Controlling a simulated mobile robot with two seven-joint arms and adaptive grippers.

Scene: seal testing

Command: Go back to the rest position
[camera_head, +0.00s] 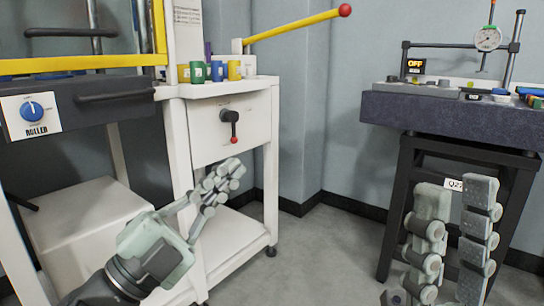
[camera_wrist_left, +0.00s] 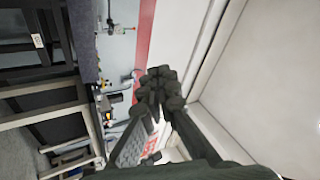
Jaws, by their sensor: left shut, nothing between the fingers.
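My left gripper (camera_head: 222,178) comes in from the lower left in the head view. Its fingers are shut and empty, in front of the white cabinet (camera_head: 190,140) below its drawer. The left wrist view shows the same dark fingers (camera_wrist_left: 160,85) meeting at the tips with nothing held. My right gripper (camera_head: 454,225) points up at the lower right. Its two fingers stand apart with a clear gap and nothing between them. It is in front of the black stand's legs; its wrist is out of frame.
A black-framed stand with a dark slab (camera_head: 450,115) carries a dial gauge (camera_head: 488,38) and small parts at right. The drawer (camera_head: 232,128) has a red-tipped handle. A yellow lever (camera_head: 290,27) and coloured cups (camera_head: 215,70) are on the cabinet. Grey floor (camera_head: 310,250) lies open between the furniture.

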